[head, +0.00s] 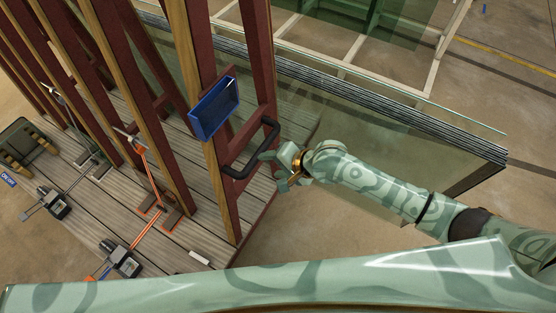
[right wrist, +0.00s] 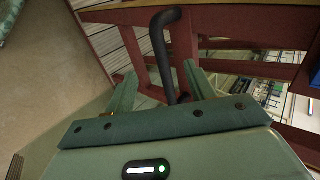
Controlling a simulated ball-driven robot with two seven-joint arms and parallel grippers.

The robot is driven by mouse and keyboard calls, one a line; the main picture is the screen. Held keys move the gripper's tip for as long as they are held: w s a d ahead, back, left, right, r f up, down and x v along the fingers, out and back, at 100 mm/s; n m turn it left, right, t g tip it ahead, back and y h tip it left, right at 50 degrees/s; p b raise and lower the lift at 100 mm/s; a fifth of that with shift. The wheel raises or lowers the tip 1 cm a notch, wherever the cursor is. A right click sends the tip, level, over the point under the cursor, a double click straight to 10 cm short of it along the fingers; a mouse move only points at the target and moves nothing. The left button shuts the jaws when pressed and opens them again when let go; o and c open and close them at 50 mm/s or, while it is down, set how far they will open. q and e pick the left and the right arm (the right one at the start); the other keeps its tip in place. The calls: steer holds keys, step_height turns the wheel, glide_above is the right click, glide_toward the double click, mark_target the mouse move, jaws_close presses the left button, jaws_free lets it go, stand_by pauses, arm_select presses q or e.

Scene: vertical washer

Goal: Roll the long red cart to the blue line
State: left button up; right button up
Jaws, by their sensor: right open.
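The long red cart (head: 236,205) stands in the left half of the head view, with dark red posts, wooden strips and a grey plank deck. A black bar handle (head: 262,145) bends out from its near end post, below a blue tray. My right gripper (head: 270,170) is open beside this handle. In the right wrist view, the black handle (right wrist: 159,45) runs down between the two spread green fingers of the gripper (right wrist: 160,88), with gaps at its sides. My left gripper is not in view. I cannot make out a blue line on the floor.
The blue tray (head: 214,107) is fixed to the cart's post. Clamps and orange straps (head: 150,180) lie on the deck. A glass panel stack (head: 400,120) stands behind my right arm. Bare concrete floor (head: 310,225) lies right of the cart.

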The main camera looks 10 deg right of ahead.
mark_target(253, 167)
steer(key=b+x, duration=0.3)
steer(key=b, duration=0.1)
steer(key=b+x, duration=0.4)
steer(key=shift+d+f, duration=0.2)
steer(key=shift+f, duration=0.05)
steer(key=b+x, duration=0.1)
steer(key=x, duration=0.2)
steer(key=shift+w+a+b, duration=0.15)
steer(key=shift+a+b, duration=0.05)
steer(key=shift+b, duration=0.2)
steer(key=shift+b+x, duration=0.4)
steer(key=shift+x, duration=0.35)
steer(key=shift+a, duration=0.1)
jaws_close()
